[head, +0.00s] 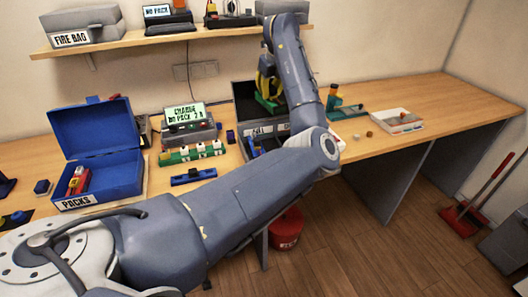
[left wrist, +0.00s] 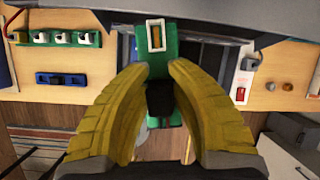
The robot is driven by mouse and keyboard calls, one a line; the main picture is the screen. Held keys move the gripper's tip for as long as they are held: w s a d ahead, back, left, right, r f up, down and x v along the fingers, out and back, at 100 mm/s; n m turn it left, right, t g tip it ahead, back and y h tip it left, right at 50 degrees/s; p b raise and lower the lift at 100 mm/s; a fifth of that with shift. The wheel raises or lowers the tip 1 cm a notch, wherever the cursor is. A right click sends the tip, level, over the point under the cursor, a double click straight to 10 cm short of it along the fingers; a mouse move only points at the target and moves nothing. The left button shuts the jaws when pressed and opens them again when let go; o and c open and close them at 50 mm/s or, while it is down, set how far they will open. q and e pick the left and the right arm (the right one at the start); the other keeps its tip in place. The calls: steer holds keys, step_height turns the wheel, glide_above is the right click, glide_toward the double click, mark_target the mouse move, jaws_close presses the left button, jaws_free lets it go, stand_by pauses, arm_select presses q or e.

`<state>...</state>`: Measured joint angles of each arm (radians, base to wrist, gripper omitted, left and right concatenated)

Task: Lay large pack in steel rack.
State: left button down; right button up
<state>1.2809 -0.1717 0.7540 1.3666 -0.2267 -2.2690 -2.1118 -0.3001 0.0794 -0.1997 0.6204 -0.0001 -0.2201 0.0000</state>
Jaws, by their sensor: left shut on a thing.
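My left gripper (head: 266,92), with yellow fingers, is shut on a green pack (head: 268,104), which I take for the large pack. In the left wrist view the fingers (left wrist: 162,100) close around the pack's dark middle part. My forearm hides part of the rack. My right gripper is not in view.
Left of the rack are a charger with a lit screen (head: 184,114), a green strip with white sockets (head: 193,153) and an open blue packs box (head: 97,150). On the right are a teal stand (head: 345,110) and a white tray (head: 397,121). A shelf (head: 150,45) runs above.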

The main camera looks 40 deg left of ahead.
arm_select(q)
steer(key=shift+w+d+m, duration=0.35)
steer(key=shift+w+m, duration=0.1)
steer(key=shift+m, duration=0.05)
steer(key=shift+w+d+f, duration=0.1)
steer(key=shift+f, duration=0.25)
step_height(320, 180, down, 19)
steer(key=shift+f, duration=0.15)
stand_by(0.4)
steer(key=c, duration=1.6)
jaws_free()
steer(key=shift+f, duration=0.2)
steer(key=shift+c, duration=0.2)
steer(key=o, duration=0.4)
steer(key=shift+c, duration=0.2)
steer(key=shift+r, duration=0.1)
steer(key=v, duration=1.2)
steer(key=shift+s, duration=0.25)
